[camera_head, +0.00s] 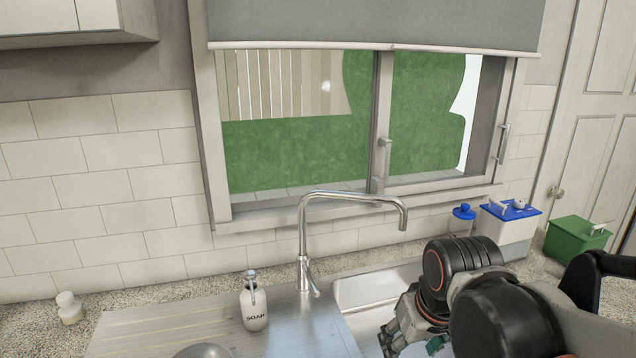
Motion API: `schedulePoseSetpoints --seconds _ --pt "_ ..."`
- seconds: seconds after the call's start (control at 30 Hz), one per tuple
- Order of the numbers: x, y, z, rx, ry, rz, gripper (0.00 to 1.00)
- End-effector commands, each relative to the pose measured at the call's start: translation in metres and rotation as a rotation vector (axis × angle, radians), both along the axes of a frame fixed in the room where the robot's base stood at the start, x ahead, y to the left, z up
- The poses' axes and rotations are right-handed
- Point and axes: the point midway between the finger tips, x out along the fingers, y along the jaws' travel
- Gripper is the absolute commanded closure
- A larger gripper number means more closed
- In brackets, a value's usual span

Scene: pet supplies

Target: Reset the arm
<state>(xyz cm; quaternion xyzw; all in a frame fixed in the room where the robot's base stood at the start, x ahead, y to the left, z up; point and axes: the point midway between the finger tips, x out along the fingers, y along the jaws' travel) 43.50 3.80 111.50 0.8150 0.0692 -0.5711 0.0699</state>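My arm comes in from the lower right of the head view, its black and grey links folded over the right part of the sink. My gripper (398,335) is partly in view at the bottom edge, grey and jointed, above the sink basin. The arm and the picture edge hide much of it. I see nothing clearly held in it, and I cannot tell how far its fingers are apart.
A tall metal tap (304,240) rises beside the sink (365,290). A soap bottle (254,305) stands on the drainboard (140,330). A white container with blue lid (510,228) and a green box (576,238) stand at right. A small white item (69,308) is at left.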

Motion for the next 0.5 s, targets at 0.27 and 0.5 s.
schedulePoseSetpoints --seconds 0.27,0.5 --pt "-0.044 -0.025 0.017 0.036 -0.156 -0.112 0.43" --pt "-0.065 -0.037 0.021 0.057 -0.25 -0.174 0.43"
